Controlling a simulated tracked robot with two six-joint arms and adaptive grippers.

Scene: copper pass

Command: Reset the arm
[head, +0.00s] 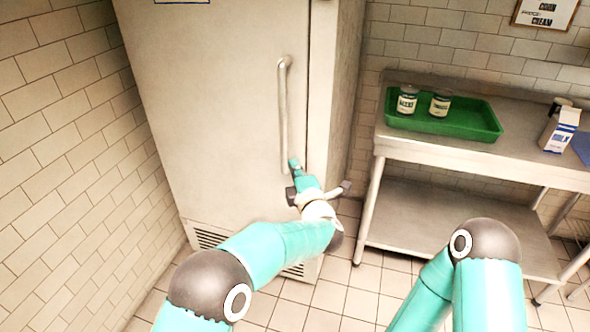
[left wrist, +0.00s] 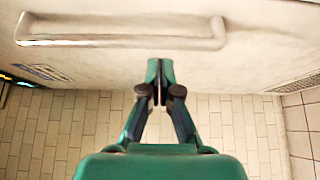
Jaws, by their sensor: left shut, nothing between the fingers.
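My left gripper (head: 294,166) is in front of the tall fridge door (head: 215,100), close to the lower end of its long vertical handle (head: 283,110). In the left wrist view the left gripper (left wrist: 159,68) has its fingers together with nothing between them. There the handle (left wrist: 120,38) runs across the top of the picture, apart from the fingertips. The door looks shut. My right arm shows at the lower right of the head view, and its gripper is out of view.
A steel table (head: 450,152) with a lower shelf (head: 450,215) stands right of the fridge. On it are a green tray (head: 460,125) with two jars (head: 407,100), and a white-and-blue carton (head: 560,130). A tiled wall (head: 60,150) is at left. Tiled floor (head: 350,290) shows between.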

